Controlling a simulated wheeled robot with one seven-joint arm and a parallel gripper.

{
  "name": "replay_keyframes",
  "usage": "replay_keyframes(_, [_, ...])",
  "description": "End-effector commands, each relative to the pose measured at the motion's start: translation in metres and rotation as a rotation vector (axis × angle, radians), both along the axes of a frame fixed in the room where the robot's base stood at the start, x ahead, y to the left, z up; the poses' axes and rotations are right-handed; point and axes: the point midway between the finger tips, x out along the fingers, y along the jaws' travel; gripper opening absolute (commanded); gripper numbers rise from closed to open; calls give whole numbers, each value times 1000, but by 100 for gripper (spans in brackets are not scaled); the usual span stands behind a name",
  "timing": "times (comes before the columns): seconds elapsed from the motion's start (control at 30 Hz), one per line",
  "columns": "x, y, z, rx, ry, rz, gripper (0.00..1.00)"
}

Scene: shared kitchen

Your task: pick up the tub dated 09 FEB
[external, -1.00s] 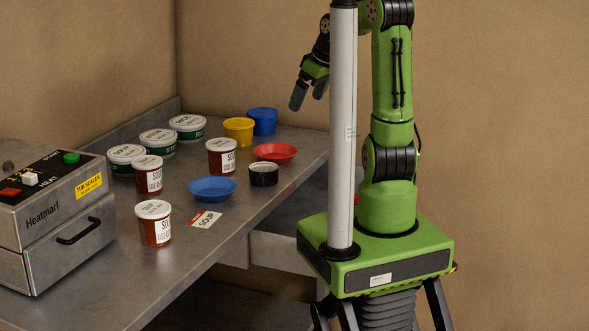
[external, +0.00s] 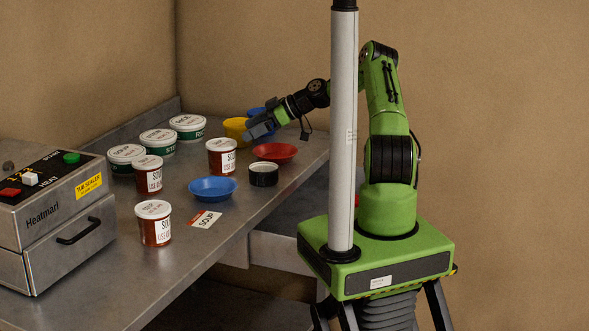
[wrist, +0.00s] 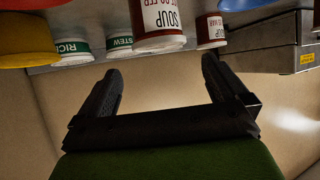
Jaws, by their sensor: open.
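Three red-brown soup tubs with white lids and labels stand on the counter: one near the front (external: 156,231), one behind it (external: 148,182) and one near the middle (external: 217,163). Their dates are too small to read in the external view. In the wrist view, seen upside down, the nearest soup tub (wrist: 158,25) has a label with a date line ending in what looks like FEB; its day is unclear. My gripper (external: 250,134) is open and empty, above the counter by the yellow cup. Its spread fingers (wrist: 162,82) show in the wrist view, apart from the tubs.
Several green-labelled tubs, including one at the back (external: 187,128), stand behind. A sealing machine (external: 60,210) stands left.

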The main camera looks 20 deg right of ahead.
Motion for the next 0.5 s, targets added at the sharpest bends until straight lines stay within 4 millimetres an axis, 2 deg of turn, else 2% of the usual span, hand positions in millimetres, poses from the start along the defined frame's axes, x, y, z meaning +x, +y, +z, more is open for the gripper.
replay_keyframes(0.1, [8, 21, -12, 1, 2, 1, 100])
replay_keyframes(0.27, [15, 36, -21, 0, 2, 0, 100])
replay_keyframes(0.5, [30, 70, -40, -1, 3, 0, 100])
